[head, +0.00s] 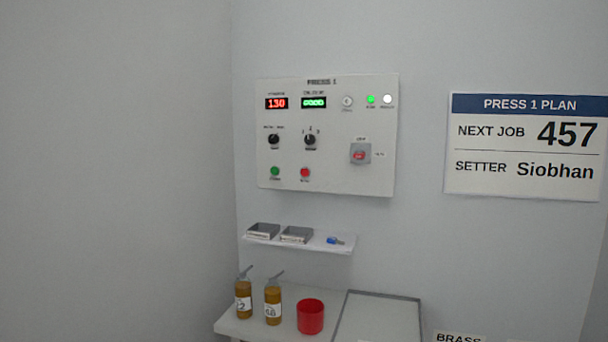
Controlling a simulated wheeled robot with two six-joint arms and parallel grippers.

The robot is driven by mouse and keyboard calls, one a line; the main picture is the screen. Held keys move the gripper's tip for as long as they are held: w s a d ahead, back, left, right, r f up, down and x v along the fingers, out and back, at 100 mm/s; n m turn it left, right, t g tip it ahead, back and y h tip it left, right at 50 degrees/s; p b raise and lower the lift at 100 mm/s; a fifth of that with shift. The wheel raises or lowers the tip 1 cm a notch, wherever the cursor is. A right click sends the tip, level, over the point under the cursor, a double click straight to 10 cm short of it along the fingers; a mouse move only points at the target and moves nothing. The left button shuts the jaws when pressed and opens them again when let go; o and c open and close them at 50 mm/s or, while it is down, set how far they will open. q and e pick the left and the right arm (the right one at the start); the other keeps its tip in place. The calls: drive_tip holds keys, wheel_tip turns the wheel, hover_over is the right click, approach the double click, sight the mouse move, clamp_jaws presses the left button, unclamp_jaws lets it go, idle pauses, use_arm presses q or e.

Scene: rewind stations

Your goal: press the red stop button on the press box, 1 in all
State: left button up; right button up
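The press box (327,136) is a light panel on the wall, headed PRESS 1. A red push button (305,172) sits in its bottom row, right of a green button (275,172); its small label is too blurred to read. A red rocker or switch (360,155) on a grey plate sits at the panel's right side. Two black knobs sit above the buttons. A red display reads about 130, and a green display is beside it. A green lamp and a white lamp are at the upper right. Neither of my grippers shows in the head view.
A small shelf (325,245) below the panel holds two grey trays and a blue item. A lower table (250,329) holds two amber bottles (273,303), a red cup (310,316) and a framed board. A PRESS 1 PLAN sign (525,146) hangs right. The space before the panel looks clear.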

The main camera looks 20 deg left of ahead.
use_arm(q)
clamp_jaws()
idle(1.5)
